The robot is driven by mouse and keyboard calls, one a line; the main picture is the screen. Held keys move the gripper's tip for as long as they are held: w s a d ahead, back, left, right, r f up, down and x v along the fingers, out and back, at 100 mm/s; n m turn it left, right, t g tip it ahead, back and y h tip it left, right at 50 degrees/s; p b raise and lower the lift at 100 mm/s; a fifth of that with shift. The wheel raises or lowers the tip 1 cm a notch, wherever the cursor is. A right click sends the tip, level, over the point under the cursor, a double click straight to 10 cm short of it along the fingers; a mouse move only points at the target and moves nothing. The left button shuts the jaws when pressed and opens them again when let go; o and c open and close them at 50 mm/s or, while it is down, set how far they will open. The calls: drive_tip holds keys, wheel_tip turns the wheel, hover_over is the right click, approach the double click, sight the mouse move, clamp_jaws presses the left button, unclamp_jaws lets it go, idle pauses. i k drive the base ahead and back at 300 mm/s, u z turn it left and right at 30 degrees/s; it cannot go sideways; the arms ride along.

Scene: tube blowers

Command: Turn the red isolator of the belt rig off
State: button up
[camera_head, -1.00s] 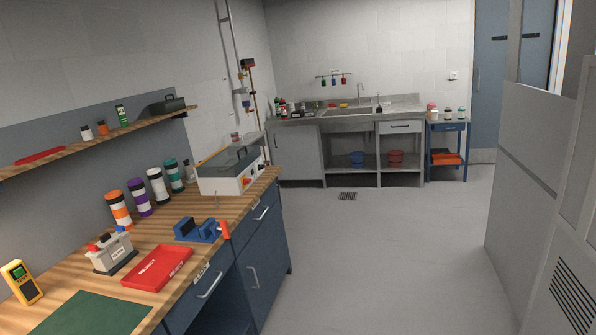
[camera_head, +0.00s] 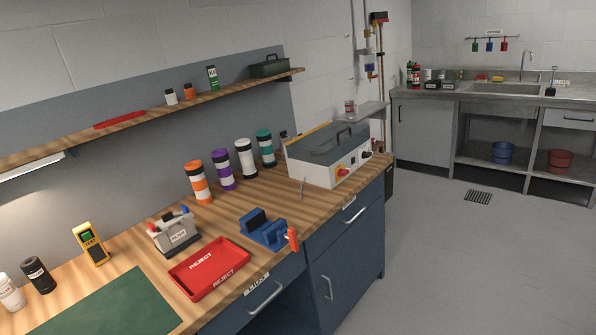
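A white and grey machine with a dark lid and handle (camera_head: 327,155) stands at the far right end of the wooden workbench. A red knob on a yellow plate (camera_head: 343,172) is on its front, with small dark and pale controls to the right. This looks like a red isolator, but I cannot read a label that names the machine as the belt rig. The knob is too small to tell its position. My gripper is not in view.
The workbench (camera_head: 135,265) carries a red reject tray (camera_head: 208,267), a blue vise (camera_head: 262,229), several banded cylinders (camera_head: 222,170) and a yellow meter (camera_head: 91,243). A shelf (camera_head: 150,117) hangs above. Open floor (camera_head: 450,260) lies right of the bench, before the sink counter (camera_head: 480,96).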

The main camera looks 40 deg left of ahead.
sight(341, 173)
drive_tip(key=u, duration=0.35)
drive_tip(key=i, duration=0.8)
drive_tip(key=u, duration=0.5)
drive_tip(key=k, duration=0.9)
drive_tip(key=u, duration=0.25)
drive_tip(key=i, duration=0.95)
drive_tip(key=z, duration=2.25)
